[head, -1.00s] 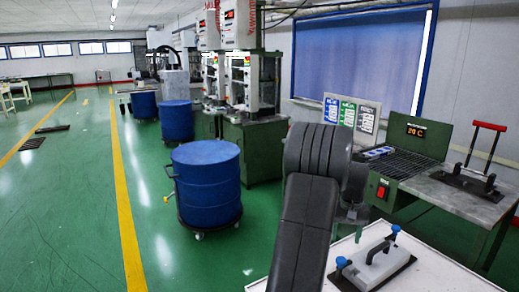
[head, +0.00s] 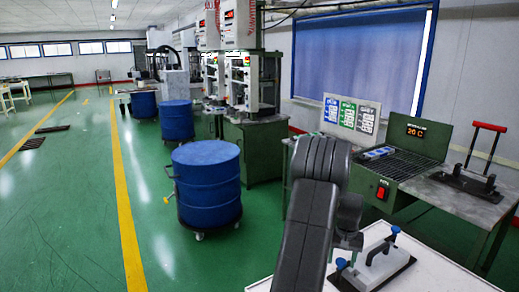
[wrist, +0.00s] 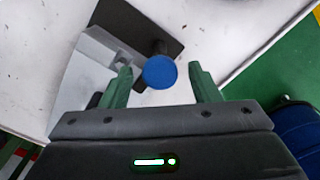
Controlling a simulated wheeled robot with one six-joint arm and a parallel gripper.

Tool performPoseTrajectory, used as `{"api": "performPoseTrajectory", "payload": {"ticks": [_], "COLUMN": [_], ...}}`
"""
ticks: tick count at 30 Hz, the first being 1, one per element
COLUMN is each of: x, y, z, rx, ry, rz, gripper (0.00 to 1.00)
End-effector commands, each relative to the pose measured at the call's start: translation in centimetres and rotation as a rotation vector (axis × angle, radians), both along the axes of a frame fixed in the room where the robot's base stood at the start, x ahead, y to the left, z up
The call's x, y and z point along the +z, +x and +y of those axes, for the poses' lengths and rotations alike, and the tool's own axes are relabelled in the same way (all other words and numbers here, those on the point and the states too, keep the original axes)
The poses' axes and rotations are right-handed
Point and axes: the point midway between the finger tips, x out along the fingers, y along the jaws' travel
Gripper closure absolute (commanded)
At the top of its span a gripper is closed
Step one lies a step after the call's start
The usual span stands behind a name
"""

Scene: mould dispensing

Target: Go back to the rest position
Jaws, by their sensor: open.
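My gripper (wrist: 160,70) is open in the wrist view, with its two green fingers apart and nothing held. A blue knob (wrist: 160,73) on a dark post shows between the fingertips and is not gripped. The knob belongs to a grey mould (wrist: 100,62) on a black plate (wrist: 140,24). In the head view the mould (head: 378,264) has two blue knobs and sits on the white table (head: 440,278).
A green heating unit (head: 420,150) showing 20 C and a black plate with a red handle (head: 468,182) stand on the bench behind. A blue drum (head: 207,185) stands on the floor to the left. Open green floor (head: 70,210) lies further left.

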Motion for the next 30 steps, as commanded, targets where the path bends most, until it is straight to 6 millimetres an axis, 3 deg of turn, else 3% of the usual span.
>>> {"api": "performPoseTrajectory", "payload": {"ticks": [30], "x": [0.42], "y": [0.03], "z": [-0.01], "rx": [-0.836], "ry": [-0.003], "rz": [0.000], "gripper": [0.44]}}
